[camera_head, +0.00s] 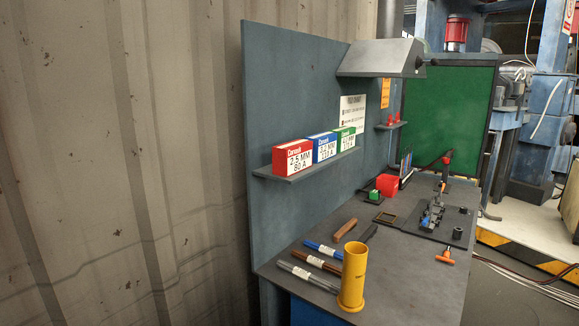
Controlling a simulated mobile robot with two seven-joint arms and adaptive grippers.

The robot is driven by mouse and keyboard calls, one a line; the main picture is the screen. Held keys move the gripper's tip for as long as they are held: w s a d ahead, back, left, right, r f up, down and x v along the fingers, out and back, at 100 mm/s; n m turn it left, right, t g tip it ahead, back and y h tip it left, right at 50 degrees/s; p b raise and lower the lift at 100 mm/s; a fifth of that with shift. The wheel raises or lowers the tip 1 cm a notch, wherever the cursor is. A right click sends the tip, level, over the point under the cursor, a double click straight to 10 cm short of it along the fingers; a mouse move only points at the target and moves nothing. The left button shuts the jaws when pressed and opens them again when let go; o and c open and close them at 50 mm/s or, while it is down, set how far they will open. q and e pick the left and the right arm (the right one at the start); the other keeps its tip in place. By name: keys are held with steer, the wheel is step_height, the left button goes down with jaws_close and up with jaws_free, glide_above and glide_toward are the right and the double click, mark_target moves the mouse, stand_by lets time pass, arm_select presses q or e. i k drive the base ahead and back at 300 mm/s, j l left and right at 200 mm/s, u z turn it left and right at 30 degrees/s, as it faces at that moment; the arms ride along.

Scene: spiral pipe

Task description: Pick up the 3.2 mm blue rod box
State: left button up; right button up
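A blue and white rod box (323,147) stands on a small grey shelf (291,179) fixed to the blue-grey back panel. Its label reads as a size in mm with a line in A below, too small to read surely. A red and white box (293,159) marked 2.5 MM 80 A stands to its left, nearer to me. A green and white box (346,139) stands to its right, further back. The three boxes sit close together in a row. Neither of my grippers shows in the head view.
Below the shelf is a workbench (400,285) with a yellow cylinder (353,276), several labelled tubes, a wooden-handled tool (344,230) and a red block (387,185). A lamp hood (379,58) juts out above. A corrugated wall (120,160) fills the left.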

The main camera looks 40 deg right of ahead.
mark_target(324, 143)
steer(key=j+z, duration=0.1)
steer(key=z, duration=0.3)
steer(key=i+j+z, duration=0.15)
steer(key=z, duration=0.25)
steer(key=j+z, duration=0.15)
steer(key=z, duration=0.2)
steer(key=j+z, duration=0.15)
steer(key=z, duration=0.25)
